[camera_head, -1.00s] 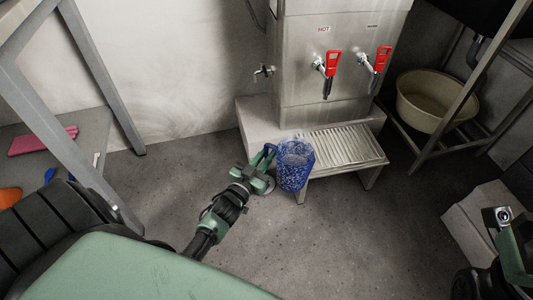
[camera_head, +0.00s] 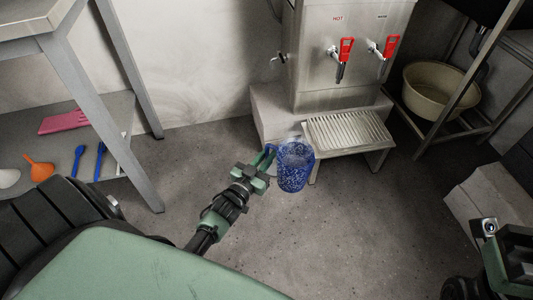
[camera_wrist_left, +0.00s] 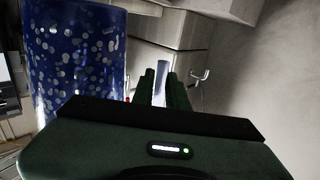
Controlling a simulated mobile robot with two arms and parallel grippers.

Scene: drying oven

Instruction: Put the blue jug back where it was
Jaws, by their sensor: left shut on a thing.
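The blue jug (camera_head: 294,169) is blue with pale speckles and stands upright in the air in front of the water dispenser. My left gripper (camera_head: 266,161) is shut on the jug's handle, at the jug's left side. In the left wrist view the jug (camera_wrist_left: 75,65) fills the left part, and my left gripper's fingers (camera_wrist_left: 162,88) are close together around a pale blue part of the handle. My right arm (camera_head: 500,245) shows at the lower right edge. Its fingertips are not clearly visible.
A steel dispenser (camera_head: 350,60) with two red taps stands on a pale block, with a slatted drip stand (camera_head: 348,130) in front. A beige basin (camera_head: 437,90) sits on a rack at right. A shelf at left holds a pink item (camera_head: 64,122) and an orange funnel (camera_head: 39,168). The floor between is clear.

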